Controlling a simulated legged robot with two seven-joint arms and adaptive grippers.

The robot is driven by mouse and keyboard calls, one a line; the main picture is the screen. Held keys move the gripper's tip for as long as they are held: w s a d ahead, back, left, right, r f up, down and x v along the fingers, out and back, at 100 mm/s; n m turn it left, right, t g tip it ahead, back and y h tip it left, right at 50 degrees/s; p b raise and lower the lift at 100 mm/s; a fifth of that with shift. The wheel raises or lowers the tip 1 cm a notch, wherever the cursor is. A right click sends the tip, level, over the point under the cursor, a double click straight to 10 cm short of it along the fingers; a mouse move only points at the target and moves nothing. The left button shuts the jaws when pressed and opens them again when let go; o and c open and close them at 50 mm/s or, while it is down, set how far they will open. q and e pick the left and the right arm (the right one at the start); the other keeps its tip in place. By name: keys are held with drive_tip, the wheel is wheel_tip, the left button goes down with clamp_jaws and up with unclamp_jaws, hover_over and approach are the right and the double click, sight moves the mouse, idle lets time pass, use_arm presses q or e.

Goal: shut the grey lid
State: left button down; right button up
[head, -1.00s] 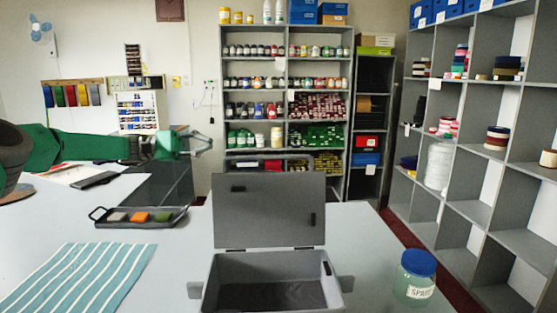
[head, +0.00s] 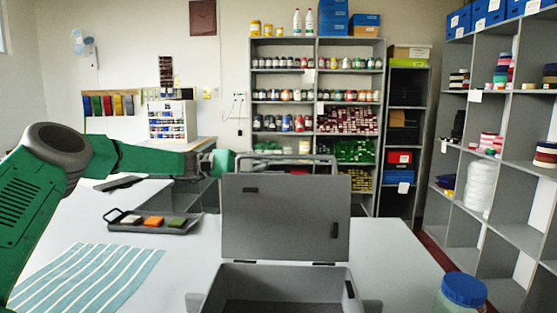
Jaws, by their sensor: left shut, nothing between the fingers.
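The grey lid (head: 285,218) stands open and upright at the back of the grey box (head: 280,270), whose lower part is cut off by the bottom edge of the head view. My left gripper (head: 325,160) is shut and empty. It reaches in from the left and lies along the lid's top edge, on the far side. The lid hides part of it, and I cannot tell whether it touches the lid. My right gripper is out of view.
A dark tray (head: 153,221) with small coloured blocks and a striped cloth (head: 85,278) lie left of the box. A blue-capped jar (head: 462,292) stands to the right. Shelves (head: 316,110) stand behind.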

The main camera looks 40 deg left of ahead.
use_arm(q)
drive_tip(key=s+d+r+p, duration=0.1)
drive_tip(key=d+r, duration=0.1)
drive_tip(key=d, duration=0.3)
drive_tip(key=shift+s+d+p, duration=0.2)
drive_tip(key=shift+d+p, duration=0.1)
drive_tip(key=shift+d, duration=0.1)
drive_tip(key=shift+d, duration=0.1)
drive_tip(key=shift+d, duration=0.15)
